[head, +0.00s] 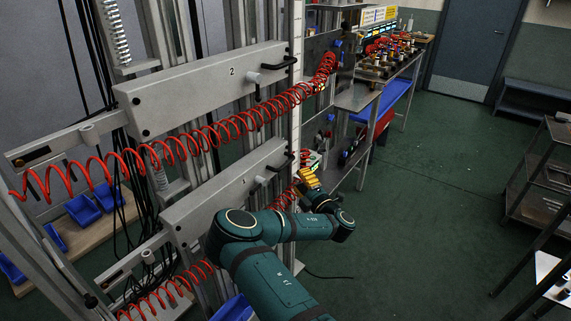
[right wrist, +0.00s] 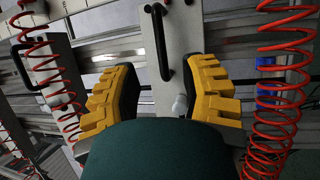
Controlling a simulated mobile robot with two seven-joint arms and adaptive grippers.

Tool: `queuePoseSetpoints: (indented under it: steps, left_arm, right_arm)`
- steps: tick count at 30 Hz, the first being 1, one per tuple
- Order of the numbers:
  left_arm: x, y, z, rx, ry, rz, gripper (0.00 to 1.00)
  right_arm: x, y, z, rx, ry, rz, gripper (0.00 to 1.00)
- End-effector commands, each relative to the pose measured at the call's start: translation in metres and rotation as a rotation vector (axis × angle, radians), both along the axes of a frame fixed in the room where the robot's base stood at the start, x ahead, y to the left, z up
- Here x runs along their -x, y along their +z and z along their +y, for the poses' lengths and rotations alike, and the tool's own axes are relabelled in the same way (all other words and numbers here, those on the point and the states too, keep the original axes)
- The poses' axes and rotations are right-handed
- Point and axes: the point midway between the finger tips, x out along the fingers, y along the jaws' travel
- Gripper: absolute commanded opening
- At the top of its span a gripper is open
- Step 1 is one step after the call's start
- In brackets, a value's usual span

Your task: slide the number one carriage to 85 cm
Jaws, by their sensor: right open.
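The number one carriage (head: 220,198) is the lower grey plate on the frame in the head view, with a black handle (head: 281,164) near its right end and a small pale knob. A white vertical scale strip (head: 297,60) stands just right of the carriages; its marks are too small to read. My right gripper (head: 308,180) has yellow fingers and is open, beside the carriage's right end. In the right wrist view, a grey plate with a black handle (right wrist: 160,42) and pale knob (right wrist: 179,106) shows between the spread fingers, ungrasped. My left gripper is not in view.
The number two carriage (head: 205,85) sits above, with its own black handle (head: 279,64). Red coiled hoses (head: 215,133) hang along both carriages. Blue bins (head: 83,209) stand at lower left. A cluttered workbench (head: 360,97) is beyond; green floor (head: 425,180) at right is open.

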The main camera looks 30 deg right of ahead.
Motion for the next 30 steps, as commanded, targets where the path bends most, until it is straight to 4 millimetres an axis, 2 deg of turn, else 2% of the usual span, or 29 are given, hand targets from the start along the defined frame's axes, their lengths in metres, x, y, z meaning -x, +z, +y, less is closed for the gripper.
queuePoseSetpoints:
  steps: [6,12,18,28,30]
  left_arm:
    - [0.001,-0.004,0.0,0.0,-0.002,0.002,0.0]
    - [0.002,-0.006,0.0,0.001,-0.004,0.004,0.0]
    - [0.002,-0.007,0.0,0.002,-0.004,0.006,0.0]
    - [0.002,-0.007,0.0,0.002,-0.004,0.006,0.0]
    - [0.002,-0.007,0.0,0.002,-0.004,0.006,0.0]
  right_arm:
    - [-0.043,0.007,0.0,0.0,0.003,-0.001,0.43]
    - [-0.073,0.012,0.0,-0.001,0.001,0.0,0.43]
    - [-0.087,0.014,-0.001,-0.002,-0.002,0.001,0.43]
    - [-0.089,0.015,-0.001,-0.002,-0.003,0.001,0.43]
    - [-0.089,0.015,-0.001,-0.002,-0.003,0.001,0.18]
